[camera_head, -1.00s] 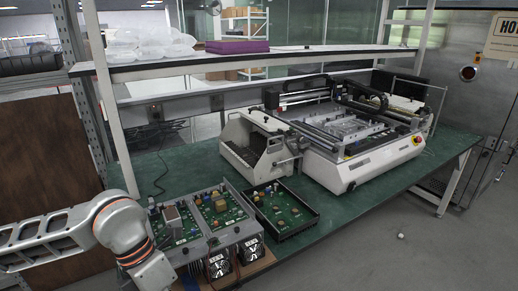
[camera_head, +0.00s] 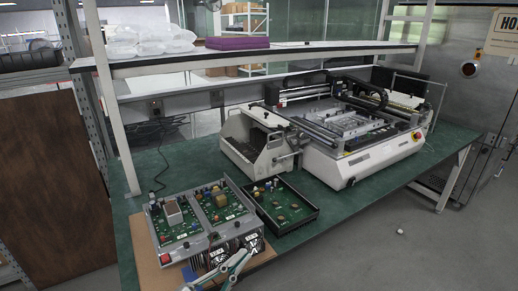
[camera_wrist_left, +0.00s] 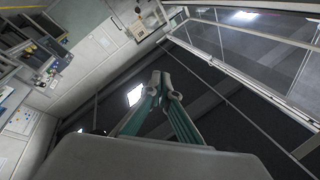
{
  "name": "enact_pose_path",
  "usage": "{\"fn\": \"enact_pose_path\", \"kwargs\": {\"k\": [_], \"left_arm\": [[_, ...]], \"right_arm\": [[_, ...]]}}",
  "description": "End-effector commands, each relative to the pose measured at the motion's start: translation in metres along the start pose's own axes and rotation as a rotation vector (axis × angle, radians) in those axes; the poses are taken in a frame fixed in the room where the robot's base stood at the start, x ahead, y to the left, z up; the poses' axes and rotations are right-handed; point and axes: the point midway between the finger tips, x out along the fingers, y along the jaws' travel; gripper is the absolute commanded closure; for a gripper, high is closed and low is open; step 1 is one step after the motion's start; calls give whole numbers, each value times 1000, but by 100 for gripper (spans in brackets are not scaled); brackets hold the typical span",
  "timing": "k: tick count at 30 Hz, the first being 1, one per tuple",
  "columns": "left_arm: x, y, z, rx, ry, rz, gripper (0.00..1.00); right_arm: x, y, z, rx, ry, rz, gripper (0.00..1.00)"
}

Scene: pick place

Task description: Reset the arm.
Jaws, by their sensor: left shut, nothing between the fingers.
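My left gripper (camera_head: 240,254) shows at the bottom edge of the head view, with only its grey-green fingers in the picture, in front of the fans of the circuit-board unit (camera_head: 205,212). In the left wrist view, its two fingers (camera_wrist_left: 166,84) come together at their tips with nothing between them. They point away from the bench toward a dark area with a bright panel beyond. Whether the fingers touch the unit cannot be told. My right gripper is not in view.
A black tray with a green board (camera_head: 285,207) lies beside the unit on the green bench (camera_head: 190,158). A white feeder box (camera_head: 255,140) and a large white machine (camera_head: 365,158) stand behind. A shelf (camera_head: 250,60) spans above. A small white object (camera_head: 400,231) lies on the floor.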

Motion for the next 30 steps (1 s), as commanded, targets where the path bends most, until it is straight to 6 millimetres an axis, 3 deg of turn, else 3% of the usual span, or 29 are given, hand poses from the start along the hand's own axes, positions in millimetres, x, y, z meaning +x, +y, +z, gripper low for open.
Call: {"fn": "enact_pose_path", "kwargs": {"k": [1,6,9,12,15,19,23,30], "left_arm": [[-19,7,31,-75,-116,-33,100],[-94,36,117,-281,-464,-102,100],[-146,63,153,-389,-644,-122,100],[-195,90,176,-481,-797,-131,100],[-235,112,188,-549,-912,-133,100],[-266,130,194,-603,-998,-132,100],[-276,137,196,-622,-1025,-131,100],[-276,136,196,-621,-1025,-130,100]], "right_arm": [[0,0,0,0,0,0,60],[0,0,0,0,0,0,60],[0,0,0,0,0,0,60],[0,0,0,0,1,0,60],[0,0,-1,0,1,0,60],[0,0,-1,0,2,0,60],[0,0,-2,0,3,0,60],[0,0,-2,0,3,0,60]]}}
